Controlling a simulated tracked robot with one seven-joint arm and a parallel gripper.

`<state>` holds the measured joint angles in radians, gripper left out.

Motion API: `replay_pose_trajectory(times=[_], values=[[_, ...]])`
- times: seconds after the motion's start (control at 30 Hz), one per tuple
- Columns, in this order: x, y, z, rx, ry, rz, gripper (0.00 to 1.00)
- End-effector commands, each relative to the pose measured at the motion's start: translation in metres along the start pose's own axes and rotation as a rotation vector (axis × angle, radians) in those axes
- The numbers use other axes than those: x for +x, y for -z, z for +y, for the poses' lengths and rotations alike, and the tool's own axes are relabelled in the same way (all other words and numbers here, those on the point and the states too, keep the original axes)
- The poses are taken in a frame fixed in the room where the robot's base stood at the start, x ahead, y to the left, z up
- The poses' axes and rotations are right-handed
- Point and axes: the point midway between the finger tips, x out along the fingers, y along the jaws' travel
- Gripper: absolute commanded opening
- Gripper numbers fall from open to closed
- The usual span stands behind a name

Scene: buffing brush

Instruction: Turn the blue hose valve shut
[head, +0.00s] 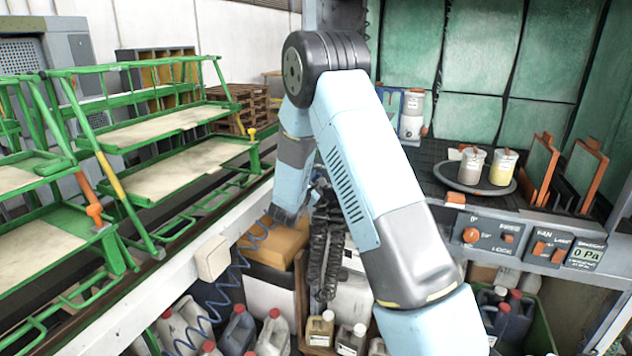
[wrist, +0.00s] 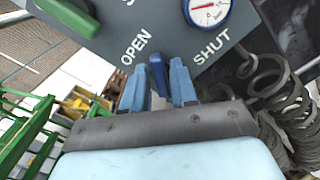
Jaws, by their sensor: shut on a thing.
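The blue hose valve (wrist: 157,72) shows in the wrist view as a dark blue lever on a grey panel, between the printed words OPEN on the left and SHUT on the right. My gripper (wrist: 161,80) has its two light blue fingers on either side of the lever and is shut on it. The lever's lower part is partly hidden between the fingers. In the head view my arm runs down past the bottom edge, and neither my gripper nor the valve can be seen there.
The grey panel (wrist: 115,45) also bears a green handle (wrist: 70,14) at upper left and a round gauge (wrist: 208,11). Coiled dark hoses (wrist: 283,95) hang close on the right. Green racks (head: 150,130) stand left, and a bench with jars (head: 471,165) stands right.

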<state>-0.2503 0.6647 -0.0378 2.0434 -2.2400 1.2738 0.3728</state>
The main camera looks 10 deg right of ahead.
Motion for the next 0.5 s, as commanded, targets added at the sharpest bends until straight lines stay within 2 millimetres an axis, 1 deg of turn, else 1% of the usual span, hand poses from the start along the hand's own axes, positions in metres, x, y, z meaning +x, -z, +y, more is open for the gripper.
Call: replay_pose_trajectory(times=[0.03,0.5], values=[[0.0003,-0.0007,-0.0041,0.040,0.007,-0.001,0.00],[0.0003,0.0001,-0.0082,0.481,0.009,-0.003,0.00]])
